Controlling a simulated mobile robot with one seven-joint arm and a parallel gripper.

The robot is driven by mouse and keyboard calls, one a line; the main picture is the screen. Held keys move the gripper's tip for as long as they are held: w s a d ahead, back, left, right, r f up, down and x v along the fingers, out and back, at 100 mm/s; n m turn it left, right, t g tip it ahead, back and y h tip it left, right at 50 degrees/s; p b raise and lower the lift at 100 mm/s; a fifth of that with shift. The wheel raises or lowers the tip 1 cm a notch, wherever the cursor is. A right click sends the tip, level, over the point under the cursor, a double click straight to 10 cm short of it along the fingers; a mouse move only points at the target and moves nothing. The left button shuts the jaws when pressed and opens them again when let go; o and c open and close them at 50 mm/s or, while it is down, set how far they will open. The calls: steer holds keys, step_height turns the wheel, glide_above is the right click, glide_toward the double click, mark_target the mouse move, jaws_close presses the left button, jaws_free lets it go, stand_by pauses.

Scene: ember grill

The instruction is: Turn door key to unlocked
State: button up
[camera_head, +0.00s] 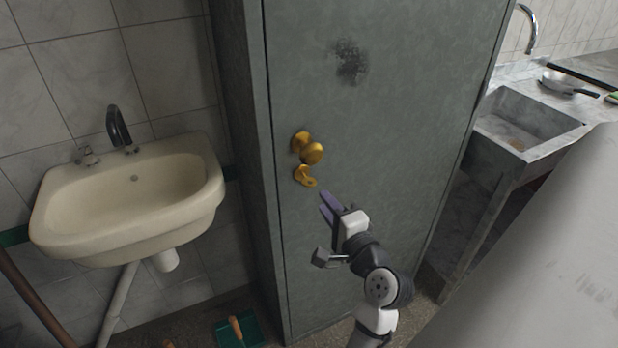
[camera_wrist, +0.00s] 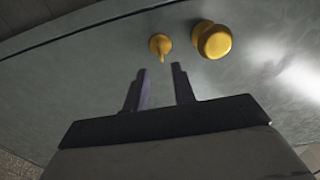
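The grey-green door (camera_head: 390,130) is closed, with a round brass knob (camera_head: 311,152) near its left edge. The brass key (camera_head: 305,177) sits in the door just below the knob. In the wrist view the key (camera_wrist: 160,46) is beside the knob (camera_wrist: 213,40), ahead of the fingertips. My gripper (camera_head: 327,206) is just below and to the right of the key, apart from it. In the wrist view my gripper (camera_wrist: 162,68) has its two purple fingers spread with an empty gap between them, and the key lies roughly in line with that gap.
A cream washbasin (camera_head: 130,195) with a dark tap is on the tiled wall at left. A green dustpan (camera_head: 238,330) lies on the floor below. At right are a stone sink (camera_head: 520,125) and a pan (camera_head: 568,83). A large pale surface (camera_head: 545,260) fills the lower right.

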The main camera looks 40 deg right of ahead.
mark_target(312, 186)
steer(key=p+x, duration=0.2)
steer(key=x, duration=0.7)
jaws_close()
